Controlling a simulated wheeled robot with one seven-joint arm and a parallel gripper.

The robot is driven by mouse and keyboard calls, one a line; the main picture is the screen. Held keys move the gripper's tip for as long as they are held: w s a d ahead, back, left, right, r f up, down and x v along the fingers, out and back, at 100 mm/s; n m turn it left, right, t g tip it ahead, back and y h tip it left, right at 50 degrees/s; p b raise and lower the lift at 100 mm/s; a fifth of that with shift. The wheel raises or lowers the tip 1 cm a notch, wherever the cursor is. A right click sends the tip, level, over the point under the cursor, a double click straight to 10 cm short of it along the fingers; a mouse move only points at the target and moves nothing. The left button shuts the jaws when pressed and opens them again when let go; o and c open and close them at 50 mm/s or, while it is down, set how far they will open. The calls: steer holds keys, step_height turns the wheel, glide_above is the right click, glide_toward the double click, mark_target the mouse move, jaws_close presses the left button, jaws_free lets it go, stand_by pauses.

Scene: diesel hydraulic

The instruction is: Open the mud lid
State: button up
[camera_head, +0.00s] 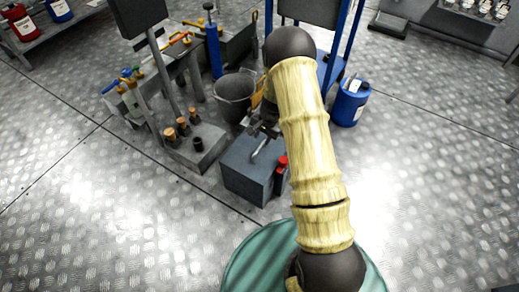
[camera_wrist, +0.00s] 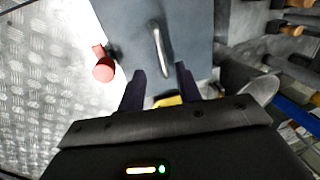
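A blue-grey box (camera_head: 247,182) with a flat top stands on the floor, and I take its top to be the mud lid. A curved metal handle (camera_head: 259,150) is on that top. In the wrist view the handle (camera_wrist: 160,48) rises from the flat grey top (camera_wrist: 190,30), ahead of my fingertips. My gripper (camera_wrist: 161,78) is open, its two dark fingers apart, with nothing held between them. In the head view my gripper (camera_head: 263,128) is above the far side of the box, partly hidden by my arm. Whether the fingers touch the top, I cannot tell.
A red-capped part (camera_head: 282,162) is at the box's right side. A dark bucket (camera_head: 235,95) stands behind the box. A unit with several brown-topped posts (camera_head: 197,150) is to the left. A blue canister (camera_head: 348,101) is to the right. Floor in front is clear.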

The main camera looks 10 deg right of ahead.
mark_target(258, 149)
steer(key=f+b, duration=0.1)
steer(key=f, duration=0.1)
steer(key=f+b, duration=0.1)
steer(key=f, duration=0.2)
steer(key=w+a+f, duration=0.1)
steer(key=f, duration=0.1)
steer(key=shift+f+b, duration=0.4)
steer(key=shift+c, duration=0.4)
jaws_close()
